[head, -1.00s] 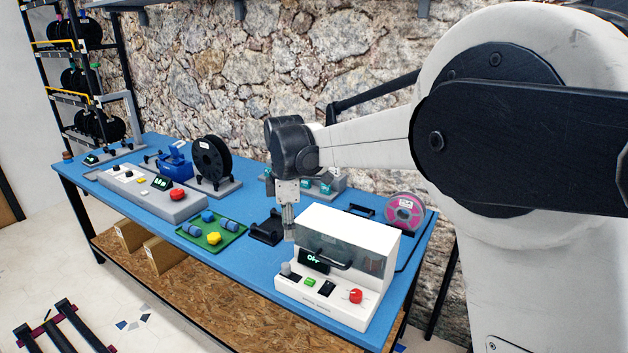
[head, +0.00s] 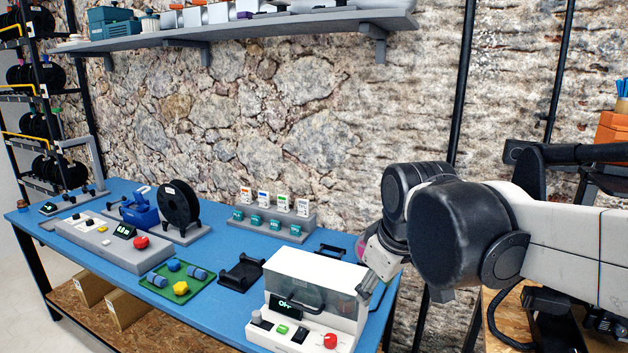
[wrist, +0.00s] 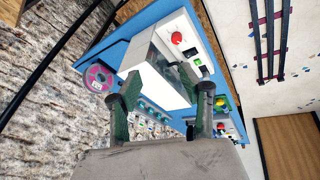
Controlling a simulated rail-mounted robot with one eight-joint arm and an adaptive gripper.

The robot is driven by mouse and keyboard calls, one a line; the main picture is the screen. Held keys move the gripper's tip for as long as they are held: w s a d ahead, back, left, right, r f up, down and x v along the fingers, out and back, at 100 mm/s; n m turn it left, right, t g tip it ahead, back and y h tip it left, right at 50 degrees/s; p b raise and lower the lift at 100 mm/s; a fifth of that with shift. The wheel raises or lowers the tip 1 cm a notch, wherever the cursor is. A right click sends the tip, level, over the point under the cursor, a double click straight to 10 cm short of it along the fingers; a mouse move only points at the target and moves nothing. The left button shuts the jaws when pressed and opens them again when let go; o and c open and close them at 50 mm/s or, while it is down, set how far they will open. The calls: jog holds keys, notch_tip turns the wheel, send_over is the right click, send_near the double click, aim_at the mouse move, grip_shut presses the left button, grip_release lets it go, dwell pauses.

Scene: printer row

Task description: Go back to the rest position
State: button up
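My gripper (head: 368,286) hangs tilted at the right end of the blue table, in front of the upper right of the white box-shaped machine. In the wrist view my gripper (wrist: 166,95) shows two dark green fingers spread well apart, with nothing between them. The white machine (head: 312,272) has a grey window, a dark handle, a lit display and a red knob. It also shows beyond the fingers in the wrist view (wrist: 168,82). I cannot tell from the head view how far the fingertips are from the machine.
The blue table (head: 225,250) holds a green tray (head: 160,293) with small parts, a black spool (head: 178,205), a grey control panel (head: 118,250) and a grey rack (head: 272,222). A pink spool (wrist: 98,77) lies near the machine. A wall shelf (head: 240,32) hangs above.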

jog(key=s+d+f+m+t, duration=0.2)
jog(key=s+d+f+m, duration=0.3)
jog(key=s+d+m, duration=0.3)
jog(key=s+d, duration=0.1)
jog(key=s, duration=0.3)
jog(key=shift+s+f+t+h, duration=0.15)
jog(key=shift+s+t+h, duration=0.15)
jog(key=shift+h, duration=0.1)
dwell(2.3)
